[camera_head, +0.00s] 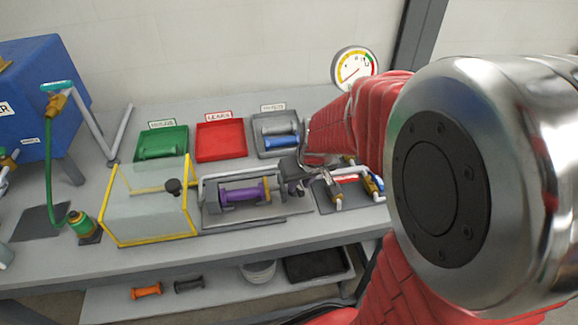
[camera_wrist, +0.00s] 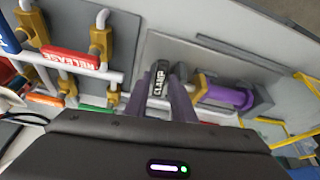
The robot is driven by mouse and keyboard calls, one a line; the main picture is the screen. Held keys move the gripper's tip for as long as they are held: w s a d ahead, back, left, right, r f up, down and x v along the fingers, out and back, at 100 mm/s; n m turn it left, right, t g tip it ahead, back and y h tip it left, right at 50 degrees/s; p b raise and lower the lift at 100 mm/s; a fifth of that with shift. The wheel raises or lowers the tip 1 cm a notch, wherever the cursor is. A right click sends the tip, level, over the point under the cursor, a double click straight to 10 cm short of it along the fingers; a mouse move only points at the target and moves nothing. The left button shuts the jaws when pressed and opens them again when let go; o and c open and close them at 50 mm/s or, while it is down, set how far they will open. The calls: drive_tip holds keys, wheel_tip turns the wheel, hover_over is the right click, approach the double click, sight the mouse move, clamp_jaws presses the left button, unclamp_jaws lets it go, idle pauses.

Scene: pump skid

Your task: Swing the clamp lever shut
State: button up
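The clamp lever (camera_wrist: 157,82) has a dark handle with a white CLAMP label. In the wrist view it stands between the two purple-grey fingers of my gripper (camera_wrist: 160,92). The handle nearly fills the gap at the fingertips; I cannot tell whether both fingers press on it. A purple spool-shaped part (camera_wrist: 228,95) lies in the grey fixture beside the lever. In the head view my gripper (camera_head: 291,175) is at the right end of this fixture (camera_head: 212,212), by the purple part (camera_head: 243,194). The lever is mostly hidden there by the gripper.
A yellow-framed clear guard (camera_head: 150,212) stands left of the fixture. Pipework with a red RELEASE handle (camera_wrist: 75,58) is close on the other side. Green (camera_head: 162,143), red (camera_head: 221,141) and grey (camera_head: 262,150) bins stand behind.

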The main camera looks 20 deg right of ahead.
drive_tip(key=shift+c, duration=0.2)
clamp_jaws()
drive_tip(key=shift+w+a+m+h, duration=0.1)
drive_tip(key=shift+a+m+h, duration=0.3)
drive_tip(key=shift+m, duration=0.5)
drive_tip(key=shift+o, duration=0.2)
unclamp_jaws()
drive_tip(key=shift+d, duration=0.1)
drive_tip(key=v, duration=1.3)
drive_tip(key=shift+r, duration=0.35)
